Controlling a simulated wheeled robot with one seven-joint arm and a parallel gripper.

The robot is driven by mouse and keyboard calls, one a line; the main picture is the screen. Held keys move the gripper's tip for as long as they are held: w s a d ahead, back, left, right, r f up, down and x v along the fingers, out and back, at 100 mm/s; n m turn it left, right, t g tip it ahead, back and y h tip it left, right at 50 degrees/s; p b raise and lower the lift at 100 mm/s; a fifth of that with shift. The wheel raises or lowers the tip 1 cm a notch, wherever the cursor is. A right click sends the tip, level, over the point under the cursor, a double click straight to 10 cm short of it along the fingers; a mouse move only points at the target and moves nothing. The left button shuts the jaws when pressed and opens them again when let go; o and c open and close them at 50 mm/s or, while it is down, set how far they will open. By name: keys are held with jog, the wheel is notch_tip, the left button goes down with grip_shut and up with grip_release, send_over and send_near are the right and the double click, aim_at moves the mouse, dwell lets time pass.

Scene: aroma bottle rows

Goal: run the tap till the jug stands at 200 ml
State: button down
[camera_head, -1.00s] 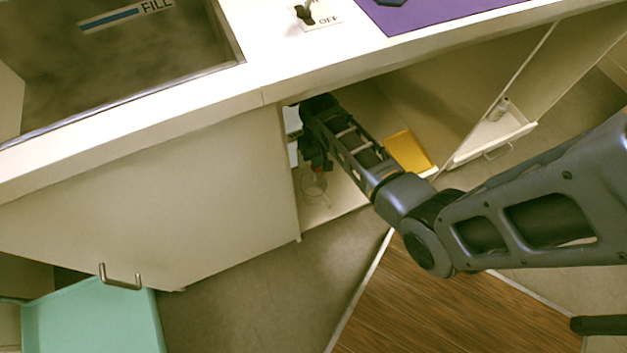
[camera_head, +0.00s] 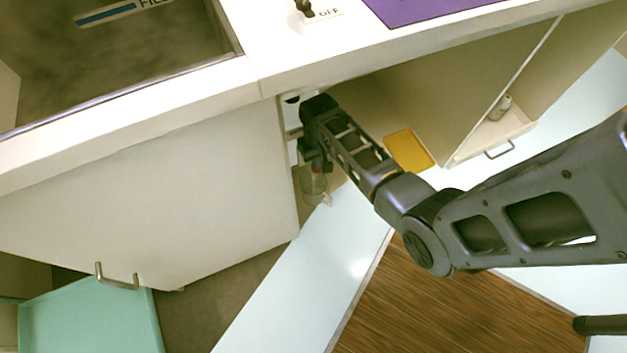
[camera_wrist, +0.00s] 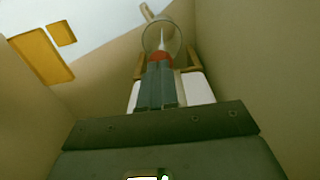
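My gripper (camera_wrist: 160,78) is inside the open cabinet under the counter. Its two grey fingers lie side by side, shut, with the tips against or just above a red part (camera_wrist: 160,56), seemingly the tap's. I cannot tell whether they pinch it. The red part also shows in the head view (camera_head: 316,167). Just beyond is the clear round jug (camera_wrist: 161,33), with a pale streak inside that may be running water. In the head view the jug (camera_head: 313,184) stands low below my gripper, handle towards the front. Its level and markings are too small to read.
A white block (camera_wrist: 195,88) stands behind the fingers. A yellow item (camera_head: 409,150) lies on the cabinet floor at right. A counter (camera_head: 330,55) with a switch marked OFF (camera_head: 305,8) and a purple mat (camera_head: 430,8) is above. The cabinet door (camera_head: 150,200) is at left.

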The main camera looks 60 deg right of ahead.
jog(key=shift+f+b, duration=1.15)
jog(key=shift+f, duration=0.55)
dwell(0.4)
jog(key=shift+r+p, duration=1.4)
dwell(4.1)
notch_tip(320, 180, up, 6)
jog(key=p, duration=0.5)
jog(key=shift+f+p, duration=0.2)
jog(key=shift+p, duration=0.1)
jog(key=shift+f, duration=0.15)
